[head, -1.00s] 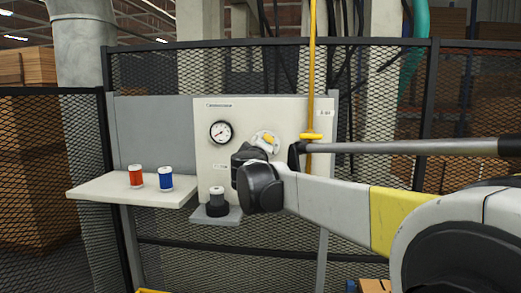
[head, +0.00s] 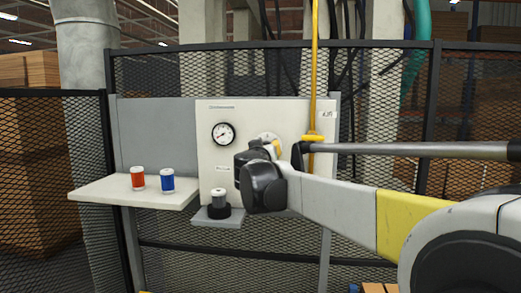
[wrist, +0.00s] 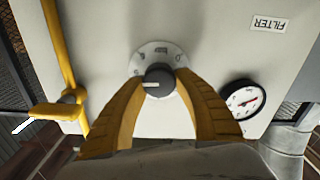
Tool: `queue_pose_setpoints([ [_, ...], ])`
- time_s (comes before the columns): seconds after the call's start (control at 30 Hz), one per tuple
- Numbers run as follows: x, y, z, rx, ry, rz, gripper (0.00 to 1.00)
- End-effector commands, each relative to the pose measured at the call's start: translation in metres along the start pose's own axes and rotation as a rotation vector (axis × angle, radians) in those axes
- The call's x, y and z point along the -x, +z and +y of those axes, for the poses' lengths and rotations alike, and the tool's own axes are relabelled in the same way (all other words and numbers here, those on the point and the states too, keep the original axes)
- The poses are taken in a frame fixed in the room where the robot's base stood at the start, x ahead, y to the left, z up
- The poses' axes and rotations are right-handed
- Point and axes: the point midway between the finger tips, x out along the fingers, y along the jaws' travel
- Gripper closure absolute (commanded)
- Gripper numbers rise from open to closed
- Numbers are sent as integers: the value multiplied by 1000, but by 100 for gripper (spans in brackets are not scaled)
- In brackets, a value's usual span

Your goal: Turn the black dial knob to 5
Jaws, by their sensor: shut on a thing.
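The black dial knob (wrist: 160,80) sits on a round white dial plate (wrist: 157,52) with small marks. A white pointer line on the knob points left in the wrist view. In the head view my gripper (head: 276,150) is at the panel and hides the knob. Part of the dial plate (head: 265,137) shows above it.
A round gauge (head: 223,133) is left of the dial on the white panel (head: 245,113). A vertical yellow pipe (head: 314,70) with a yellow fitting runs close on the right. Below left are a grey-black cylinder (head: 219,199) and a shelf (head: 120,190) with red (head: 138,178) and blue (head: 167,181) spools.

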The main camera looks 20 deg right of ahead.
Motion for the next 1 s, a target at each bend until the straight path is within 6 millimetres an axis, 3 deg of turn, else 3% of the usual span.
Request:
queue_pose_setpoints([
  [0.6, 0, -1, 0, -37, 0, 1, 93],
  [0.63, 0, -1, 0, -37, 0, 1, 54],
  [0.7, 0, -1, 0, -37, 0, 1, 39],
  [1.0, 1, 0, 0, -38, 0, 0, 39],
])
